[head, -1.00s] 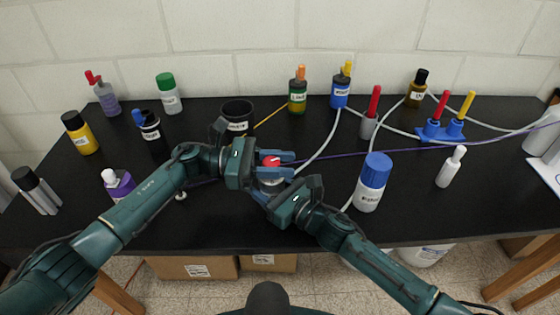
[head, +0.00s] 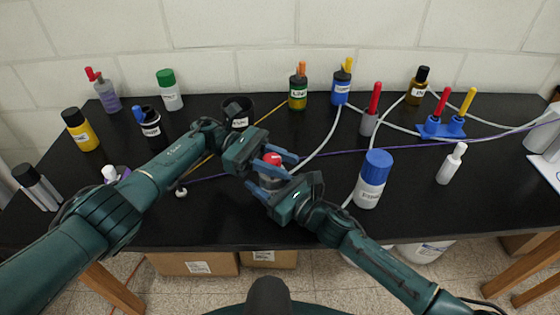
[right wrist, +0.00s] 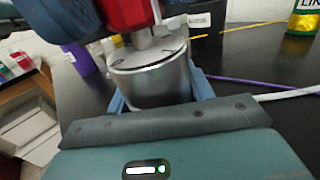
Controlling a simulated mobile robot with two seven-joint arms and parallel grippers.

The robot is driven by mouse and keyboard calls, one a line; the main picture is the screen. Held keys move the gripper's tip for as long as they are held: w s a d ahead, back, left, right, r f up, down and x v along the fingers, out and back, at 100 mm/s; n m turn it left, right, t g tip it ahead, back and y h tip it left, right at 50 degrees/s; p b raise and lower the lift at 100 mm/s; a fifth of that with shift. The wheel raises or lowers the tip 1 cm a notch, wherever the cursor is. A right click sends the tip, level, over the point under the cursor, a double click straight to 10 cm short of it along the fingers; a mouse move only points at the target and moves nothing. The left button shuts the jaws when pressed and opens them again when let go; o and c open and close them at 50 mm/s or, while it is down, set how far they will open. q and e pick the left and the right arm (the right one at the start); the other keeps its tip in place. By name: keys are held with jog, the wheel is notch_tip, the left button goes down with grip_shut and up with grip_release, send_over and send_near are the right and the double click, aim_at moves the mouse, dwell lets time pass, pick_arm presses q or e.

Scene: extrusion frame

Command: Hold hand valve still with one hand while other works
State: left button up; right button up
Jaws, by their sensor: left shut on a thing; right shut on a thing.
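The hand valve has a red handle (head: 271,158) on top of a silver round body (right wrist: 152,76). It stands upright near the middle of the black table. My left gripper (head: 279,162) comes from the upper left and is shut on the red handle. My right gripper (head: 267,184) comes from the lower right and is shut on the silver body below. In the right wrist view the body sits between my right fingers, with the red handle (right wrist: 125,14) above it. In the head view the grippers hide most of the body.
A blue-capped white bottle (head: 372,180) stands to the right of my right gripper. A black cup (head: 238,112) is close behind my left gripper. Grey hoses and a purple cord (head: 400,149) cross the table. Several bottles line the back. The front right tabletop is clear.

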aim_at(279, 160)
pick_arm(q)
jog(key=shift+f, duration=0.1)
jog(key=o, duration=1)
jog(key=shift+r, duration=0.2)
notch_tip(279, 160, up, 10)
jog(key=shift+f, duration=0.15)
jog(key=shift+c, duration=0.3)
